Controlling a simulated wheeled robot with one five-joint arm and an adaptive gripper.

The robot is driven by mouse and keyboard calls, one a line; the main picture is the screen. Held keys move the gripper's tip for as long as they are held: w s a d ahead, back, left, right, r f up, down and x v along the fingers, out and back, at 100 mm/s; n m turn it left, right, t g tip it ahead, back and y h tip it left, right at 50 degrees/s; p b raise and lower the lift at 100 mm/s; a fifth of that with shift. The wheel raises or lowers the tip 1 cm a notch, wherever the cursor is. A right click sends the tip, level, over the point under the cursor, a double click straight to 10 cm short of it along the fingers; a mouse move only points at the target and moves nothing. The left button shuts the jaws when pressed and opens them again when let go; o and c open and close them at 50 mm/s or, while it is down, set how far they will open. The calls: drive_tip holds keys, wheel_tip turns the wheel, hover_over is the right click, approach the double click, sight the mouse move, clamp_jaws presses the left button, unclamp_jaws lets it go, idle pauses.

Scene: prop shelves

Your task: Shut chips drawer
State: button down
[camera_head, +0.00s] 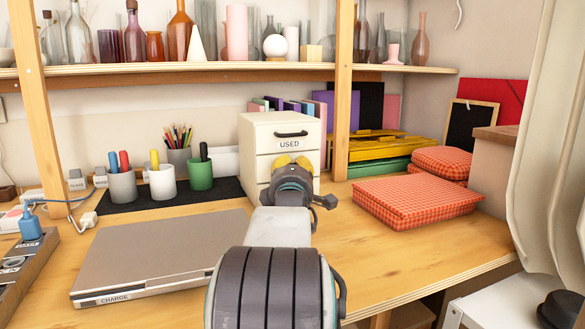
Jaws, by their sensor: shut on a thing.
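A small white drawer cabinet (250,145) stands on the desk at the back centre. Its top drawer (288,143) has a dark handle and the label "USED", and looks closed. A lower drawer front (264,169) sits below it, mostly hidden by my gripper; no "chips" label shows. I cannot tell whether this drawer stands out from the cabinet.
A closed laptop (165,255) lies front left. Cups with markers (161,180) and pencils stand on a dark mat left of the cabinet. Red checked cloths (415,200) lie to the right, with yellow and green trays (375,150) behind. A wooden post (342,90) rises beside the cabinet.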

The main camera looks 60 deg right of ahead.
drive_tip(key=shift+r, duration=0.1)
drive_tip(key=c, duration=1.2)
unclamp_jaws()
drive_tip(key=shift+w+d, duration=0.15)
drive_tip(key=shift+v, duration=6.05)
